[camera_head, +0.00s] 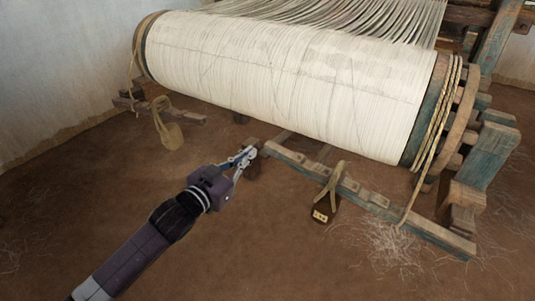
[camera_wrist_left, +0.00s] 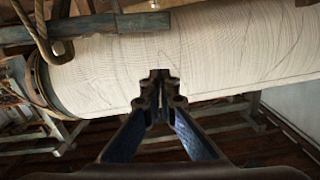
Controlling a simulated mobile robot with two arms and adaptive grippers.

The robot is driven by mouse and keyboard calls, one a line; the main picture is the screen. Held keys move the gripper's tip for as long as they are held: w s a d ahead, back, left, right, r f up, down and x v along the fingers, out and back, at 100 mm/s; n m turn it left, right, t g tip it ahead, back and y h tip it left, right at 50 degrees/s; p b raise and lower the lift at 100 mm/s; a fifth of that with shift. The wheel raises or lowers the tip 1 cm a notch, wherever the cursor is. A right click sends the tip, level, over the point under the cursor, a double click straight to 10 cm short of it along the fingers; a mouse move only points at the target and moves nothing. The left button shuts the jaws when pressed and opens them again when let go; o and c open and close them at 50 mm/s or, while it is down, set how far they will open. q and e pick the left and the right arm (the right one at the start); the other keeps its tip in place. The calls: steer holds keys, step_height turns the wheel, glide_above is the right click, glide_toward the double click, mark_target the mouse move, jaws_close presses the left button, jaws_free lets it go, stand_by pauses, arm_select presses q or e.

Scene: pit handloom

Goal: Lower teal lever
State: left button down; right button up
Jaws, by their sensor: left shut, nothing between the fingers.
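The teal lever (camera_head: 350,190) is a long, worn wooden bar, low above the earth floor in front of the warp roll. It runs from my left gripper toward the lower right. My left gripper (camera_head: 247,154) is shut and empty, with its tips close to the lever's left end; I cannot tell whether they touch. In the left wrist view, the shut fingertips of my left gripper (camera_wrist_left: 160,82) show against the pale roll. A grey-teal bar (camera_wrist_left: 105,26), seemingly the lever, crosses the upper left there. My right gripper is not in view.
A weight (camera_head: 322,210) hangs from the lever by a strap. The warp roll (camera_head: 285,80) fills the space behind. A rope (camera_head: 425,165) drops from its right end. Another weight (camera_head: 170,134) hangs at left.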

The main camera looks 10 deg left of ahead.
arm_select(q)
steer(key=b, duration=0.2)
glide_above(267, 147)
steer(key=s, duration=0.3)
steer(key=f, duration=0.3)
steer(key=shift+w+d+f, duration=0.1)
steer(key=shift+w+d, duration=0.15)
steer(key=shift+d, duration=0.05)
steer(key=shift+w+f+b, duration=0.15)
steer(key=shift+f+b, duration=0.2)
steer(key=shift+f, duration=0.25)
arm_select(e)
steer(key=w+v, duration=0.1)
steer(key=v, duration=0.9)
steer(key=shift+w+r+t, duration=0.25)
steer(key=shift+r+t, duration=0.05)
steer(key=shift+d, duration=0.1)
